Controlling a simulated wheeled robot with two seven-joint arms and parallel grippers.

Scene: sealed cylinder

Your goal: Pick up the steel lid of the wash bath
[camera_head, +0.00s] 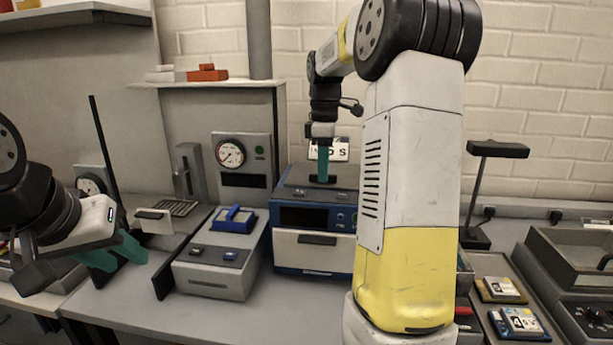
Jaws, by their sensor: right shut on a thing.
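The wash bath appears to be the blue box-shaped unit (284,250) at the back of the bench, with a dark display and a pale front panel. A flat grey steel lid (296,178) lies on its top. My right gripper (322,178) points straight down over the lid. Its teal fingers are shut on what appears to be the lid's handle, which they mostly hide. The lid looks level and I see no clear gap under it. My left gripper (122,257) is at the far left, low over the bench edge, with its teal fingers apart and empty.
A grey unit with a blue-handled tray (234,219) stands left of the bath. A gauge panel (232,155) rises behind. My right arm hides the bath's right side.

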